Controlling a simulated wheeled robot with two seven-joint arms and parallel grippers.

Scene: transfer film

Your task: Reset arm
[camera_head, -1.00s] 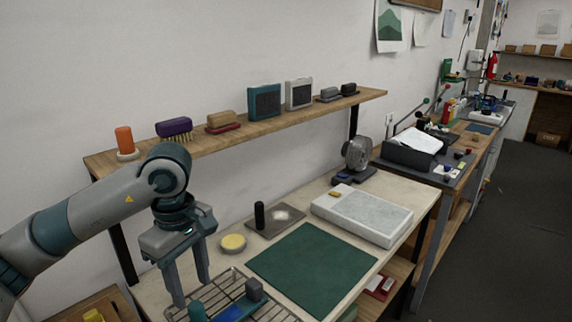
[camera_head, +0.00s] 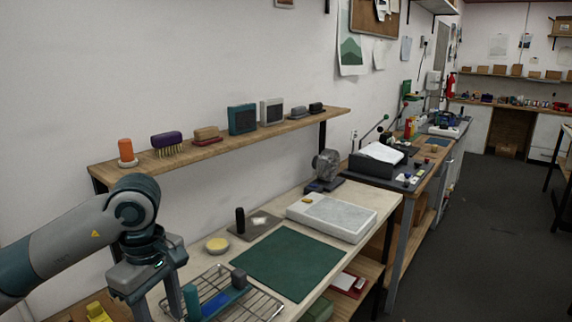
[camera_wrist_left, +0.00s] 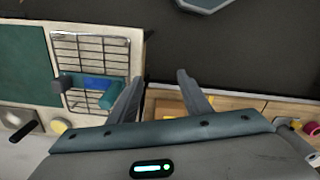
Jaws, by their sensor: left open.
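My left gripper (camera_head: 158,308) is open and empty at the lower left of the head view, just left of the wire rack (camera_head: 262,304). In the left wrist view the two fingers of my left gripper (camera_wrist_left: 160,92) are spread, with nothing between them. A tool with a teal end (camera_head: 192,300), a blue middle and a dark grey block end (camera_head: 239,279) lies on the rack. It also shows on the rack in the wrist view (camera_wrist_left: 96,82), apart from the fingers. My right gripper is not in view.
A green mat (camera_head: 288,260) and a pale flat box (camera_head: 332,217) lie on the bench. A yellow round pad (camera_head: 217,244) is behind the rack. A wall shelf (camera_head: 220,147) with brushes and blocks runs above the bench. Open floor (camera_head: 480,240) lies at the right.

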